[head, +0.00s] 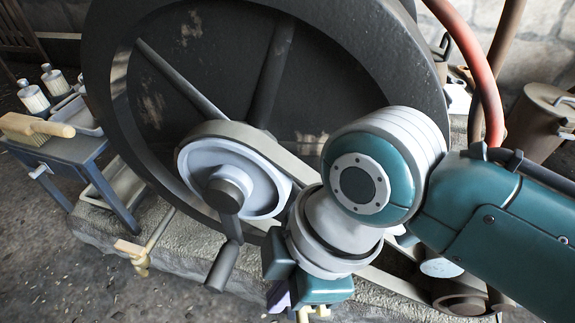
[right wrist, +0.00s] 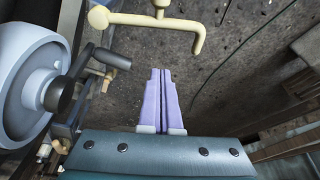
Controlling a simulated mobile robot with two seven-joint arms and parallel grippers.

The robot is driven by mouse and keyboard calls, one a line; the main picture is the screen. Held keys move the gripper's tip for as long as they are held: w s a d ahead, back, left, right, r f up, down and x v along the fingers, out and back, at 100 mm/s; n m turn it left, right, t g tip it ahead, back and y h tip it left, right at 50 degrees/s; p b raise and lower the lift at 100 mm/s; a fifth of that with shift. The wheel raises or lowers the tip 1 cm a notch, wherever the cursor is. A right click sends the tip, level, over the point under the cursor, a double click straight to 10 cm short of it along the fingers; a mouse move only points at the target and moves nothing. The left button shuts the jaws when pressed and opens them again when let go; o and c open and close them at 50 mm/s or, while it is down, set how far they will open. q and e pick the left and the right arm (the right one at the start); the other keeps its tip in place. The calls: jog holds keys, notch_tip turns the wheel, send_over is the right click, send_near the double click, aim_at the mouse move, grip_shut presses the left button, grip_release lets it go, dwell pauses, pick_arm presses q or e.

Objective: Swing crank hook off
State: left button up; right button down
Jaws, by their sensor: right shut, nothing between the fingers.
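The pulley (head: 225,178) is pale grey with a dark hub. A dark crank arm hangs from the hub and ends in a dark handle (head: 221,267); the crank also shows in the right wrist view (right wrist: 62,95). A cream bent bar (right wrist: 150,22) crosses the top of the right wrist view, ahead of my fingers and apart from them. A cream fitting (head: 140,252) stands left of the crank in the head view. I cannot tell which cream part is the hook. My right gripper (head: 280,297), with lavender fingers (right wrist: 161,72), is shut and empty. My left gripper is out of view.
A large dark flywheel (head: 150,90) stands behind the pulley, with a belt (head: 275,150) running right. A blue-grey bench (head: 65,150) with a brush (head: 38,126) and bottles is at left. A stone base (head: 185,235) lies below. The floor at lower left is open.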

jog(key=b+x, duration=0.6)
jog(key=x, duration=0.3)
jog(key=d, duration=0.2)
jog(key=d+r, duration=0.1)
jog(key=d, duration=0.1)
jog(key=shift+w+d+p, duration=0.1)
jog(key=shift+w+p, duration=0.1)
jog(key=shift+p, duration=0.2)
